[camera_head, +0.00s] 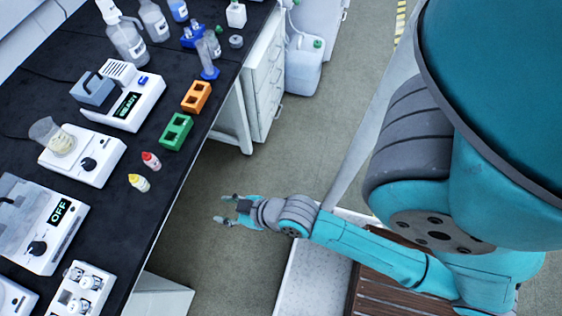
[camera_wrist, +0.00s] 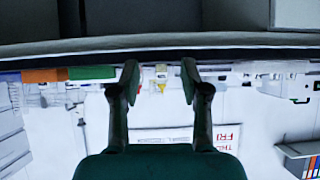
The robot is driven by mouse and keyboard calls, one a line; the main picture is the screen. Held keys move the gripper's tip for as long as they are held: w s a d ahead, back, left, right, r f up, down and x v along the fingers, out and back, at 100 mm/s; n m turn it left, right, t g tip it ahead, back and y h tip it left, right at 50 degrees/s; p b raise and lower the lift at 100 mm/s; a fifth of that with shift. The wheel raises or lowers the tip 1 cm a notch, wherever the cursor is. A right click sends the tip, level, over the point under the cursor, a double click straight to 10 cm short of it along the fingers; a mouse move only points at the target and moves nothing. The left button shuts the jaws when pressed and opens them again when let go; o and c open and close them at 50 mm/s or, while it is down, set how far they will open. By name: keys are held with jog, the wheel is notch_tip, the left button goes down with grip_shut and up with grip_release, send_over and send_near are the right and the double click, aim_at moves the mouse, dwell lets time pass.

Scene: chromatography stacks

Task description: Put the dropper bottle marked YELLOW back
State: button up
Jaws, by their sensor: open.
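The yellow-capped dropper bottle (camera_head: 139,183) stands upright on the black bench near its front edge. A red-capped dropper bottle (camera_head: 151,161) stands just beside it. My gripper (camera_head: 222,208) is open and empty, out past the bench edge and to the right of the yellow bottle. In the wrist view, which looks upside down, the yellow bottle (camera_wrist: 161,78) shows between the two open fingers, some distance beyond them. A green block with square openings (camera_head: 176,131) and an orange one (camera_head: 196,97) sit farther back along the edge. Their openings look empty. The bottle's lettering is too small to read.
A white hotplate with a beaker (camera_head: 82,153) stands behind the bottles. A device reading OFF (camera_head: 42,220) and a white vial tray (camera_head: 82,290) are nearer the bottom left. The floor between bench and arm is clear. White drawers (camera_head: 265,80) stand under the bench.

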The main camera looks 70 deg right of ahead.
jog(key=s+r+t, duration=0.1)
jog(key=s+r, duration=0.4)
jog(key=s, duration=0.3)
jog(key=s+a+r+t, duration=0.1)
jog(key=s+r+t, duration=0.1)
jog(key=s+r, duration=0.3)
jog(key=v, duration=0.4)
jog(key=shift+s+f, duration=0.2)
jog(key=shift+f, duration=0.15)
dwell(0.9)
